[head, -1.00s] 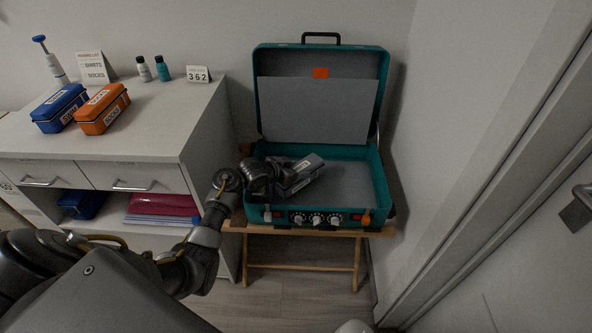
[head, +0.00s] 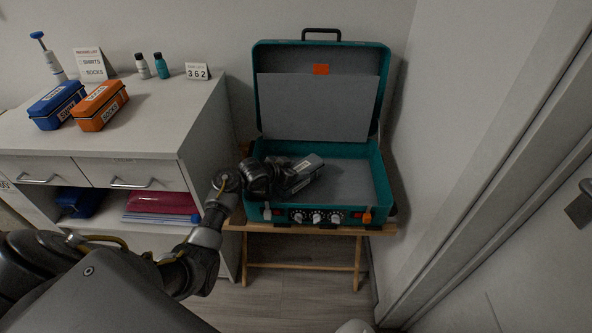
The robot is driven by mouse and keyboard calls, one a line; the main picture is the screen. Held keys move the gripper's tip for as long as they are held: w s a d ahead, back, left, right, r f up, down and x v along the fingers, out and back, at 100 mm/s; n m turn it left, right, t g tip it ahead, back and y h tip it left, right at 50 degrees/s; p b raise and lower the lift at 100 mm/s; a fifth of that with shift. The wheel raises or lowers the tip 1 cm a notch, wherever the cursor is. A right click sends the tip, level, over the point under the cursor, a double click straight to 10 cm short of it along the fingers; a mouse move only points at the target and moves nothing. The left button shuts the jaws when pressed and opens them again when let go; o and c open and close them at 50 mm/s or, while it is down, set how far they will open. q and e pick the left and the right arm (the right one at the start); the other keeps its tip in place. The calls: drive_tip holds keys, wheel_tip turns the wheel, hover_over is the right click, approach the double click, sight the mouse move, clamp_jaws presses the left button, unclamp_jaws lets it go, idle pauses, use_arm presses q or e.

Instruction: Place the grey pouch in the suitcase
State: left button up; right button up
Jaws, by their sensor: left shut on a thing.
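The teal suitcase (head: 380,178) stands open on a wooden folding stand, with its lid upright at the back and a grey floor inside. My left gripper (head: 303,173) reaches in from the left over the left half of the suitcase's base. It is shut on a grey thing, which I take to be the grey pouch (head: 312,163). The pouch is small in view and partly hidden by the gripper, so its outline is hard to separate from the dark jaws. I cannot tell whether it touches the suitcase floor. My right gripper is not in view.
A white dresser (head: 150,125) on the left holds a blue case (head: 57,106), an orange case (head: 100,106), small bottles and signs. The wooden stand (head: 300,230) carries the suitcase. A wall and door close off the right side. The suitcase's right half is empty.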

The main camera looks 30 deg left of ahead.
use_arm(q)
drive_tip(key=shift+f+b, duration=0.3)
drive_tip(key=shift+f, duration=0.3)
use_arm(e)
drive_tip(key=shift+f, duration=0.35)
use_arm(q)
drive_tip(key=o, duration=1.3)
drive_tip(key=shift+r, duration=0.7)
drive_tip(key=shift+a+r+p, duration=0.1)
drive_tip(key=shift+r+p, duration=0.35)
drive_tip(key=shift+r, duration=0.4)
drive_tip(key=shift+s+d+r+p, duration=0.8)
drive_tip(key=shift+s+d+r, duration=0.3)
drive_tip(key=shift+s+r, duration=0.8)
drive_tip(key=shift+s+d+r+p, duration=0.75)
drive_tip(key=shift+s+d+r, duration=0.5)
drive_tip(key=shift+s, duration=1.05)
drive_tip(key=shift+s+d+r+p, duration=0.85)
drive_tip(key=shift+s+r, duration=1)
drive_tip(key=shift+s, duration=0.25)
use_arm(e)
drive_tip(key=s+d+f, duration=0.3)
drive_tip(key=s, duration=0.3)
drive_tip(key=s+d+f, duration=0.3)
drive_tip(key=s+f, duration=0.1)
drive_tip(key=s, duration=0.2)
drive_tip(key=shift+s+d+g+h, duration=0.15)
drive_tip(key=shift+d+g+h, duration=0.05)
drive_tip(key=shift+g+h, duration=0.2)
